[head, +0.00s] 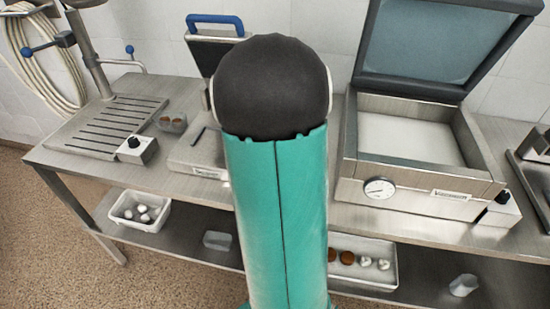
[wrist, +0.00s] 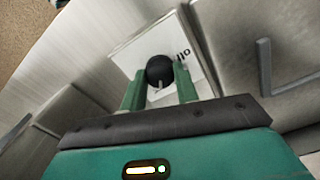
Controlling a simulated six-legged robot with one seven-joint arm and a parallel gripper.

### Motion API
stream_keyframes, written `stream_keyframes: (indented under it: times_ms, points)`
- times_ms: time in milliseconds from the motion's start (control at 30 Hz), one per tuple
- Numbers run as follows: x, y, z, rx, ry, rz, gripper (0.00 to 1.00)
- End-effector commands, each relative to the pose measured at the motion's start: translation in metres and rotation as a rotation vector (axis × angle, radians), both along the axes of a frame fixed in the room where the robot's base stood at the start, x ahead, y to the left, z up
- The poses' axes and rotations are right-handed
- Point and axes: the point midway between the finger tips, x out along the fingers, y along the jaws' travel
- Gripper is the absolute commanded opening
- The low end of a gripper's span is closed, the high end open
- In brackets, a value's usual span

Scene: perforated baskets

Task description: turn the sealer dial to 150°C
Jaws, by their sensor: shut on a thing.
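In the wrist view the sealer dial (wrist: 158,66) is a round black knob with a pale mark on its near side. It sits on a small white panel (wrist: 126,52) with partly hidden dark lettering at the knob's upper right. The two green fingers of my gripper (wrist: 161,76) stand on either side of the knob and are shut on it. I cannot read the temperature setting. In the head view my arm hides the gripper and this dial. The sealer with a blue handle (head: 214,20) stands partly behind my arm.
A box with a black knob (head: 137,149) stands left on the steel table; a similar one (head: 500,210) is at the right. A large open-lidded machine (head: 420,197) with a gauge stands right of my arm. The lower shelf holds a white bin (head: 139,222) and a tray (head: 391,280).

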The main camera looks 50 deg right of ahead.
Motion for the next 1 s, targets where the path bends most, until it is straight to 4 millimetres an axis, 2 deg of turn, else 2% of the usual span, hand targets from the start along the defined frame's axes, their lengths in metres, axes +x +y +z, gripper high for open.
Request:
stream_keyframes:
  times_ms: [300, 333, 400, 433, 767, 867, 1000]
  points:
    - [0.000, 0.000, 0.001, -0.001, -0.001, 0.000, 0.07]
    - [0.000, 0.000, 0.001, -0.001, -0.001, 0.000, 0.36]
    - [0.000, 0.000, 0.001, -0.001, -0.001, 0.000, 0.50]
    - [0.000, 0.000, 0.001, -0.001, -0.001, 0.000, 0.52]
    - [0.000, 0.000, 0.003, -0.001, -0.001, 0.001, 0.52]
    - [0.001, -0.001, 0.013, -0.002, -0.003, 0.001, 0.52]
    - [0.001, -0.001, 0.038, -0.004, -0.004, 0.001, 0.52]
